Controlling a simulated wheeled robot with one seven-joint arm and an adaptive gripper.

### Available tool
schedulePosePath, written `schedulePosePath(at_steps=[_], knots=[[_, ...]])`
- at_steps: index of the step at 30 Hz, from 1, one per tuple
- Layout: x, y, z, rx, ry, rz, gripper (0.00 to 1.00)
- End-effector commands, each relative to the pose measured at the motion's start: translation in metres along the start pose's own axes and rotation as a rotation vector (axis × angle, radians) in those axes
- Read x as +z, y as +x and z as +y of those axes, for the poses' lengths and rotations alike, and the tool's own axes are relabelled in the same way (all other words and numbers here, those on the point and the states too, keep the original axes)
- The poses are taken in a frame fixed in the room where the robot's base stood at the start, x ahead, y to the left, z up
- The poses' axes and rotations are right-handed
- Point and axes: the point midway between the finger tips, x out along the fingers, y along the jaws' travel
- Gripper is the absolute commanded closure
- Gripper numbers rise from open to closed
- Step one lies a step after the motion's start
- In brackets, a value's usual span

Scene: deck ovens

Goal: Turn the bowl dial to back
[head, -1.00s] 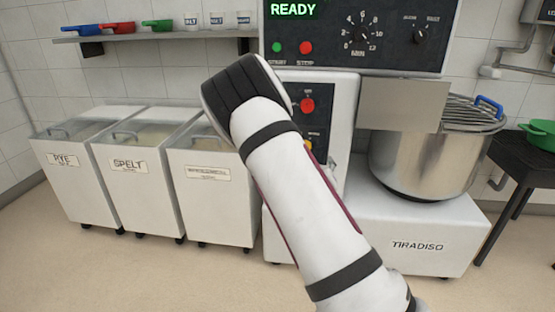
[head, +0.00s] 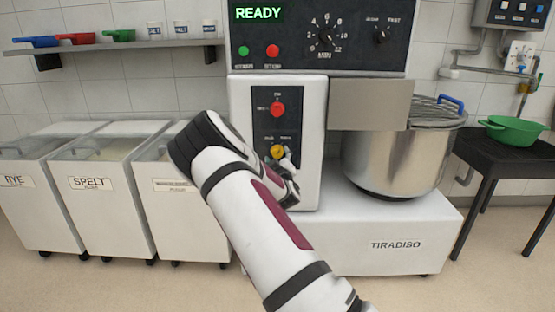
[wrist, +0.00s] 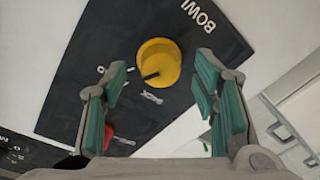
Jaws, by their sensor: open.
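The bowl dial is a yellow knob (head: 277,152) low on the mixer's black side panel. In the wrist view the yellow knob (wrist: 160,58) sits below the word BOWL, with a dark pointer line on its lower-left part. In the head view my gripper (head: 288,164) is close to the knob, partly hidden by my arm.
A red knob (head: 277,109) sits above the yellow one on the same panel. The steel bowl (head: 380,165) stands to the right on the mixer base. Flour bins (head: 100,200) stand at the left. The display (head: 258,13) reads READY.

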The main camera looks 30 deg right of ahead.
Motion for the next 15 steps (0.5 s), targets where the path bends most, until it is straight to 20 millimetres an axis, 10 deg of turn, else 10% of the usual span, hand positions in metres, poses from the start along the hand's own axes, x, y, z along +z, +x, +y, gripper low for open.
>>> schedulePosePath(at_steps=[15], knots=[[0.0, 0.021, 0.0, -0.001, 0.0, -0.001, 0.46]])
